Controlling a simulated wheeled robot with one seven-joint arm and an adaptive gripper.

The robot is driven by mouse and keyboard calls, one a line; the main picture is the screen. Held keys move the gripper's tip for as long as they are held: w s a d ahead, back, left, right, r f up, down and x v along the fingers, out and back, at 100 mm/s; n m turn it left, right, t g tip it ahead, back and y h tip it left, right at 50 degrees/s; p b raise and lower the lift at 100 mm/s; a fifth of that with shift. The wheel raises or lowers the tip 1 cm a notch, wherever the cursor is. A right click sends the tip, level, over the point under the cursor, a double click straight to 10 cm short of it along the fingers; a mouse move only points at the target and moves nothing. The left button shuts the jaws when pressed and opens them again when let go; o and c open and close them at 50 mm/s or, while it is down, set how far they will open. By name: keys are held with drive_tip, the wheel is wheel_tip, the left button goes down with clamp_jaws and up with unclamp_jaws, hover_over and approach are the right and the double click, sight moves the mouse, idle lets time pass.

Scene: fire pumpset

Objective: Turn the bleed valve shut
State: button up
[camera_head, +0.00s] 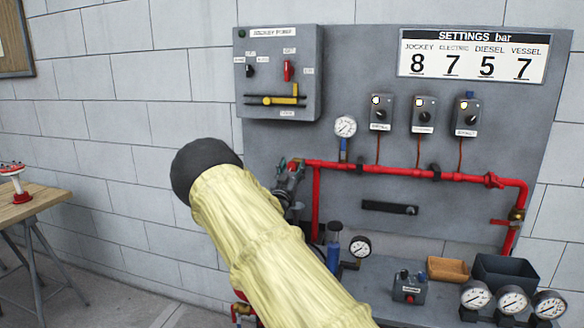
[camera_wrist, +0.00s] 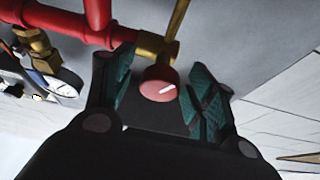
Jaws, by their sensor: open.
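The bleed valve shows in the wrist view as a round red knob (camera_wrist: 158,84) with a white mark line, on a brass body (camera_wrist: 155,47) joined to a red pipe. My gripper (camera_wrist: 162,72) is open, with its dark green pads on either side of the knob.
A red pipe (camera_wrist: 70,22) and a brass fitting (camera_wrist: 38,48) lie left of the fingers. In the head view, the grey panel (camera_head: 460,130) carries gauges and switches. A table (camera_head: 35,203) is at left.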

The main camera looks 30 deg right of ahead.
drive_tip(key=shift+d, duration=0.1)
drive_tip(key=shift+c, duration=0.4)
drive_tip(key=c, duration=1)
drive_tip(key=shift+o, duration=0.2)
drive_tip(key=shift+w, duration=0.1)
